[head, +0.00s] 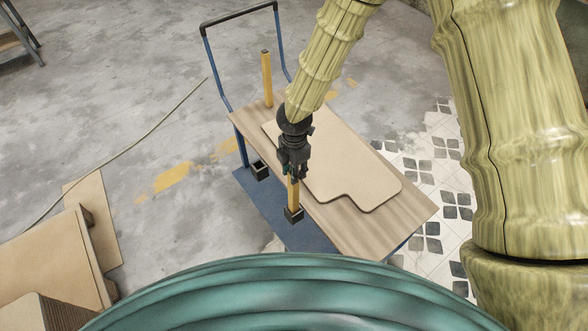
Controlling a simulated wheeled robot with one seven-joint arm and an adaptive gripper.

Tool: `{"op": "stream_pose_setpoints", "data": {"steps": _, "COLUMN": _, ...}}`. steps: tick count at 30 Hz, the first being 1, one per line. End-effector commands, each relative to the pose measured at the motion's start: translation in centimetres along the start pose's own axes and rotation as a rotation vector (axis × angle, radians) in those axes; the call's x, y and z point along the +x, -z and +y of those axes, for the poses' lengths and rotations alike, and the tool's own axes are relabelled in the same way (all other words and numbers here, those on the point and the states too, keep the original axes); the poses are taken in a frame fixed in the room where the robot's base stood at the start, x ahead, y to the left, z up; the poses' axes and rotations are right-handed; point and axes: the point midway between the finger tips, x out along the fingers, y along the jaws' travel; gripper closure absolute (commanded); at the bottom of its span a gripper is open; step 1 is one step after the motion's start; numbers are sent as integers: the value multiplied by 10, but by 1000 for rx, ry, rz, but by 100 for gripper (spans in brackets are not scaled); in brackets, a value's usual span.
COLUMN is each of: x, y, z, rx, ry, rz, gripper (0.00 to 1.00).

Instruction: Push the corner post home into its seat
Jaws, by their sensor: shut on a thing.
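The yellow corner post (293,194) stands roughly upright at the near side of a cart, in the head view. My gripper (293,173) is shut on its upper part from above and hides its top. The post's lower end meets a black square seat (293,215) at the cart's edge. I cannot tell how deep it sits in the seat. The seat is fixed beside the wooden cart top (410,215).
A second black seat (260,171) is empty on the cart's left side. Another yellow post (266,78) stands upright at the far end, near the blue and black handle (240,15). A flat curved board (365,185) lies on the cart top, close to my gripper.

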Motion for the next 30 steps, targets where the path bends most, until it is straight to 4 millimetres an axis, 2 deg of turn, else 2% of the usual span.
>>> {"op": "stream_pose_setpoints", "data": {"steps": 2, "x": 1, "y": 0, "z": 0, "rx": 0, "ry": 0, "rz": 0, "gripper": 100}}
{"op": "stream_pose_setpoints", "data": {"steps": 3, "x": 1, "y": 0, "z": 0, "rx": 0, "ry": -1, "rz": 0, "gripper": 66}}
{"op": "stream_pose_setpoints", "data": {"steps": 6, "x": 1, "y": 0, "z": 0, "rx": 0, "ry": 0, "rz": 0, "gripper": 48}}
{"op": "stream_pose_setpoints", "data": {"steps": 15, "x": 1, "y": 0, "z": 0, "rx": 0, "ry": 0, "rz": 0, "gripper": 48}}
{"op": "stream_pose_setpoints", "data": {"steps": 20, "x": -8, "y": -1, "z": 0, "rx": 1, "ry": -1, "rz": 0, "gripper": 48}}
{"op": "stream_pose_setpoints", "data": {"steps": 30, "x": -66, "y": 0, "z": 1, "rx": 2, "ry": -4, "rz": 0, "gripper": 48}}
